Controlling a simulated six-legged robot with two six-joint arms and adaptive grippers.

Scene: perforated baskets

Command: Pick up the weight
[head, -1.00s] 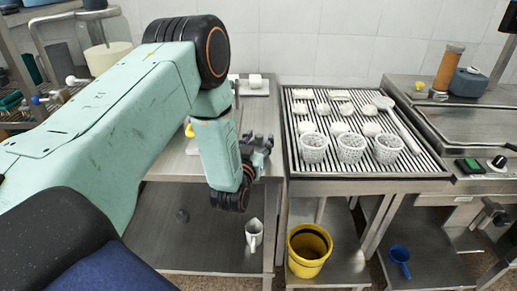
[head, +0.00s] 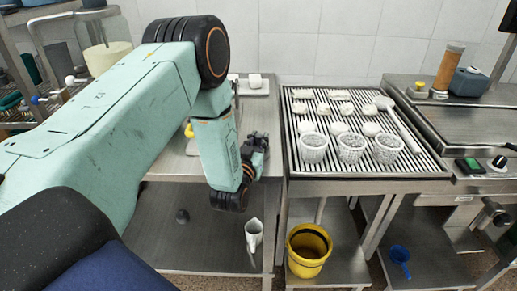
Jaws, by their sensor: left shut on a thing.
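My left gripper (head: 258,146) is at the right edge of the left steel table (head: 275,120), beyond the end of my teal left arm. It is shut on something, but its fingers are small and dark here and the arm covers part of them. I cannot make out the held thing, and cannot tell whether it is the weight. No weight can be clearly identified elsewhere. A white block (head: 255,80) sits on a pale flat base at the back of that table. My right gripper is not in view.
A slatted drain table (head: 295,165) to the right holds three perforated baskets (head: 351,149), several white pieces and a long white paddle. Below are a white jug (head: 254,235), a yellow bucket (head: 309,250) and a blue scoop (head: 400,258). A narrow gap separates the two tables.

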